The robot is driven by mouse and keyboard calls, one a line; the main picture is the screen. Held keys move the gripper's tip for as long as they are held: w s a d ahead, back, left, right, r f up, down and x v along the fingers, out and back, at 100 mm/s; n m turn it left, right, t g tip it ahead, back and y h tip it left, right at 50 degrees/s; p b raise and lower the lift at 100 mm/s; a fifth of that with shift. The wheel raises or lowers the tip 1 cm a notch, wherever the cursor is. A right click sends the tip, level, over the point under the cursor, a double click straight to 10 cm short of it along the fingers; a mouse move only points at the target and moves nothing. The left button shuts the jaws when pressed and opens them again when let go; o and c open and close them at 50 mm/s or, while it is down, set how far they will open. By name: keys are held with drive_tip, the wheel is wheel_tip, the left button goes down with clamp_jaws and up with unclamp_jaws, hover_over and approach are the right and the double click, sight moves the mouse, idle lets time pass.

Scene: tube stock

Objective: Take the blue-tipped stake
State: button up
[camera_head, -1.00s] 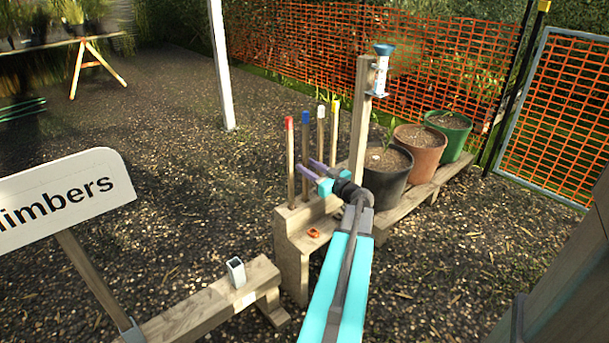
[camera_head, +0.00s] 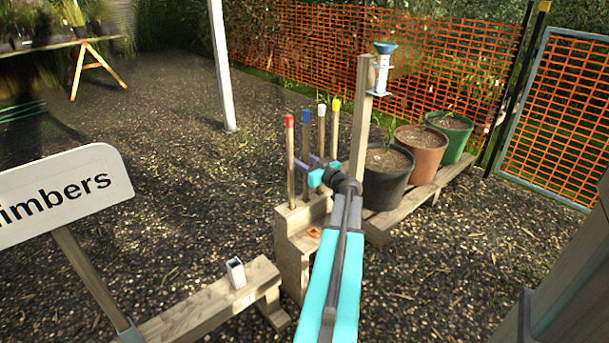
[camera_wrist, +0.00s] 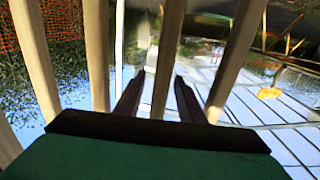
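The blue-tipped stake (camera_head: 305,140) stands upright in the wooden stand (camera_head: 290,245), between a red-tipped stake (camera_head: 290,150) on its left and a white-tipped stake (camera_head: 321,130) on its right. A yellow-tipped stake (camera_head: 335,120) stands beyond these. My gripper (camera_head: 308,162) is at the upper part of the blue-tipped stake, with its purple fingers reaching to either side of it. In the wrist view, a pale stake (camera_wrist: 165,75) runs between the two dark fingers of my gripper (camera_wrist: 160,78), with gaps visible beside it. Its coloured tip is out of that view.
A wooden post (camera_head: 360,130) with a blue-topped gauge (camera_head: 382,65) stands right of the stakes. Potted plants in a black pot (camera_head: 385,185), a brown pot (camera_head: 420,150) and a green pot (camera_head: 450,135) sit behind. Gravel lies open to the left.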

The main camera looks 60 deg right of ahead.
drive_tip(key=shift+w+d, duration=0.25)
drive_tip(key=shift+w, duration=0.4)
clamp_jaws()
